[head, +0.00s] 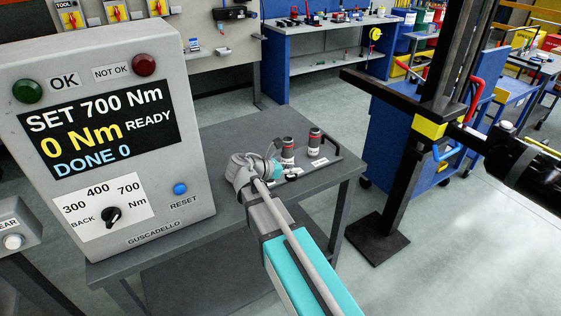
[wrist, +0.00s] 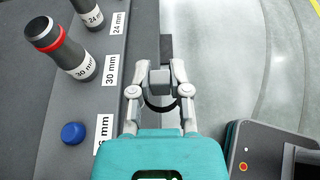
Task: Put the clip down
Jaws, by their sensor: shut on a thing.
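My gripper (wrist: 160,76) is shut on a small grey block with a dark curved band below it, which I take to be the clip (wrist: 160,87). It is held between the two fingertips, at the edge of the grey bench in the wrist view. Its height above what lies below cannot be told. A dark strip shows just beyond it; whether it belongs to the clip is unclear. In the head view my wrist hides the fingertips and the clip.
Dark red-banded sockets stand by labels: 30 mm (wrist: 60,48) and 24 mm (wrist: 88,14). A blue round piece (wrist: 73,132) sits near a partly hidden label. The torque display box (head: 110,140) reads SET 700 Nm, 0 Nm, READY. A black post (head: 405,190) stands right of the bench (head: 225,140).

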